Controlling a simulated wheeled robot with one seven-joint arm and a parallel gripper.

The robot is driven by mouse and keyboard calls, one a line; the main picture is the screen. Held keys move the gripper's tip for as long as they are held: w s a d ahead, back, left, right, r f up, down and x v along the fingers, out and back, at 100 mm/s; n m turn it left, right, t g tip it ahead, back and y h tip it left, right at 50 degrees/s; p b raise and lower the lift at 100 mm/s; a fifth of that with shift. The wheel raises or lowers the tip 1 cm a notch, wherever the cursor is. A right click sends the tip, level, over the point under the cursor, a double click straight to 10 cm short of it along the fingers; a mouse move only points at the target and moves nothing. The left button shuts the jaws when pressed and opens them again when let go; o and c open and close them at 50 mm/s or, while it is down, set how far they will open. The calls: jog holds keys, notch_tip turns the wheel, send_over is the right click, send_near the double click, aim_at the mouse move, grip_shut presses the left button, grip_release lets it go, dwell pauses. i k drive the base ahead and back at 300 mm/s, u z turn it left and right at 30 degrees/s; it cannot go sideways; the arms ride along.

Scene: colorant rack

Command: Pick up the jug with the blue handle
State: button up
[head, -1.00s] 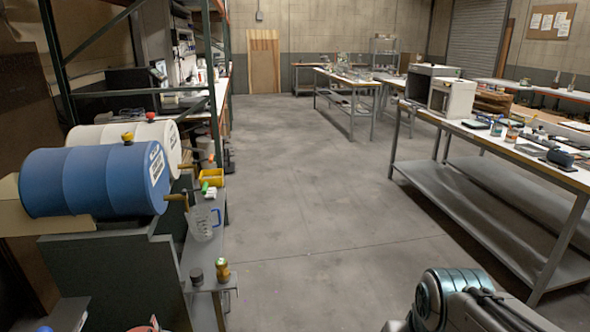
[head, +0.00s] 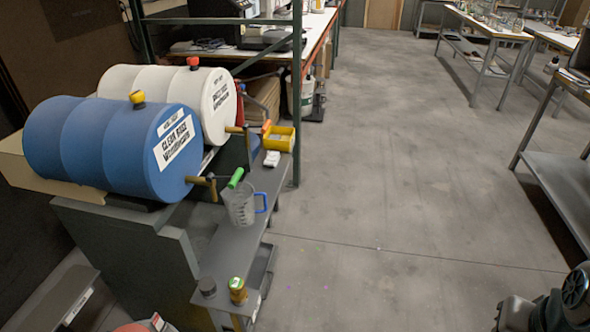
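The clear jug with the blue handle (head: 241,204) stands upright on a narrow grey shelf (head: 228,255) in front of the blue drum. Its blue handle (head: 262,203) points to the right. A brass tap of the blue drum sits just above and left of the jug's rim. A green-ended item (head: 235,178) shows at the jug's rim; I cannot tell whether it is in the jug or behind it. Part of my arm shows at the lower right, far from the jug. My gripper's fingers are not in view.
A blue drum (head: 105,148) and a white drum (head: 190,92) lie on a stand at the left. The concrete floor to the right is clear.

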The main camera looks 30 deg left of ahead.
aim_at(247, 205)
jog(key=u, duration=0.35)
jog(key=i, duration=1.5)
jog(key=u, duration=1.6)
jog(key=i, duration=1.05)
jog(key=u, duration=0.6)
